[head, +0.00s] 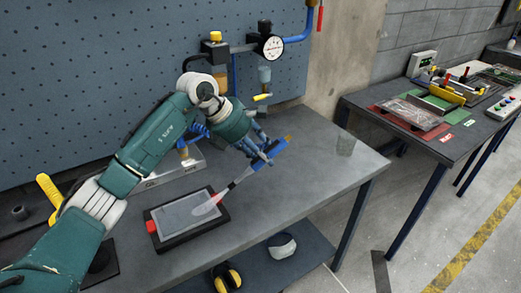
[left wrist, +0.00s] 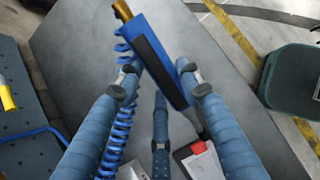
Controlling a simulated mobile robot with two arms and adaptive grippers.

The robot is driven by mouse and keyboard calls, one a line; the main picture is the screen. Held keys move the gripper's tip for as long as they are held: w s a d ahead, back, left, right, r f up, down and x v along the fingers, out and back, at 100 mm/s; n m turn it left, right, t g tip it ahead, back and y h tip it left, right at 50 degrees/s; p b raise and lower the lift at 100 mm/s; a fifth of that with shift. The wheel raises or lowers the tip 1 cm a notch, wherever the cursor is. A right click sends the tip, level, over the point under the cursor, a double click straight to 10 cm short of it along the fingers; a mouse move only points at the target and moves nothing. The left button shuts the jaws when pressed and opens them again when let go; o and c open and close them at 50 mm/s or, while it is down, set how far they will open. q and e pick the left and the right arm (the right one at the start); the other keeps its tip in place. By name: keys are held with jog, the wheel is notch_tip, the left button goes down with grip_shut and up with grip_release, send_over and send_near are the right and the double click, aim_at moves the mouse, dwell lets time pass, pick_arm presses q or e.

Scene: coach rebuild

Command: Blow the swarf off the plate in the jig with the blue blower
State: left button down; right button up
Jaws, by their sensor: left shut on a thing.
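My left gripper (head: 262,150) is shut on the blue blower (head: 272,157), held above the bench to the right of the jig. The blower also shows between my fingers in the left wrist view (left wrist: 155,62). Its thin nozzle points down and left toward the grey plate (head: 178,214). A pale, reddish translucent streak (head: 208,206) lies between the nozzle and the plate's right part. The plate lies in the black jig (head: 196,232), which has a red block at its left. I cannot make out separate swarf on the plate. My right gripper is out of view.
A blue coiled hose (left wrist: 112,125) runs beside my fingers. A pressure gauge (head: 271,46) is on the pegboard behind. Yellow ear defenders (head: 226,277) lie on the lower shelf.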

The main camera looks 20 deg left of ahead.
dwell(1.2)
pick_arm(q)
jog(key=shift+w, duration=0.1)
dwell(0.4)
jog(key=c, duration=1.9)
grip_release()
jog(key=shift+c, duration=0.2)
grip_shut()
jog(key=shift+r, duration=0.1)
jog(key=shift+r+p, duration=1.75)
jog(key=shift+r, duration=1.25)
